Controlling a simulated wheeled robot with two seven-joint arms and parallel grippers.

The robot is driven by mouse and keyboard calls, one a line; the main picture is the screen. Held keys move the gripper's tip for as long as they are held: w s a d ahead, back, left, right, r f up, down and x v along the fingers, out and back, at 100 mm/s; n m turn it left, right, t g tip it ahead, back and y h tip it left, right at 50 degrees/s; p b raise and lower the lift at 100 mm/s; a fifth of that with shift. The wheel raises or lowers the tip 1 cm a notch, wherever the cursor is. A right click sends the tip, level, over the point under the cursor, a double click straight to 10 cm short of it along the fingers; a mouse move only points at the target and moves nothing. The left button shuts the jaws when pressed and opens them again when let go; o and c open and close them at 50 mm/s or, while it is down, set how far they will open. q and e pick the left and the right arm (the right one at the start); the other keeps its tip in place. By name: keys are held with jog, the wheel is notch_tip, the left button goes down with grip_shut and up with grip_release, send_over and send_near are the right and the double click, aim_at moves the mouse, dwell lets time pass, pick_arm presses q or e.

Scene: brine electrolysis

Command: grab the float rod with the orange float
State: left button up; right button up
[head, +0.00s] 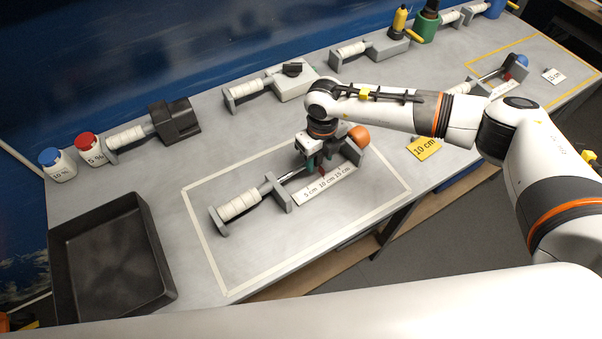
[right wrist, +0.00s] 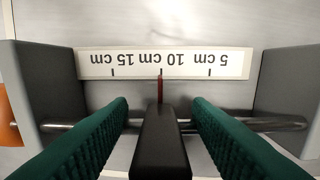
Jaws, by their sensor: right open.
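The float rod (right wrist: 225,125) is a thin metal rod running level through two grey supports. The orange float (head: 357,136) is at its right end in the head view; its edge shows at the left in the right wrist view (right wrist: 8,122). A black block (right wrist: 160,140) with a red pointer (right wrist: 160,90) sits at the rod; the pointer is at the 10 cm mark of the white scale (right wrist: 165,63). My right gripper (head: 317,165) is over the rod, its green fingers open on either side of the block, with a gap at each side. My left gripper is out of view.
A white ribbed handle (head: 239,205) lies at the fixture's left end, inside a taped rectangle. A yellow 10 cm card (head: 424,148) lies right of it. A black tray (head: 108,257) and two bottles, 10 % (head: 58,165) and 5 % (head: 90,149), stand at left.

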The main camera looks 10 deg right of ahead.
jog(key=shift+c, duration=0.2)
grip_shut()
jog(key=shift+w+r, duration=0.1)
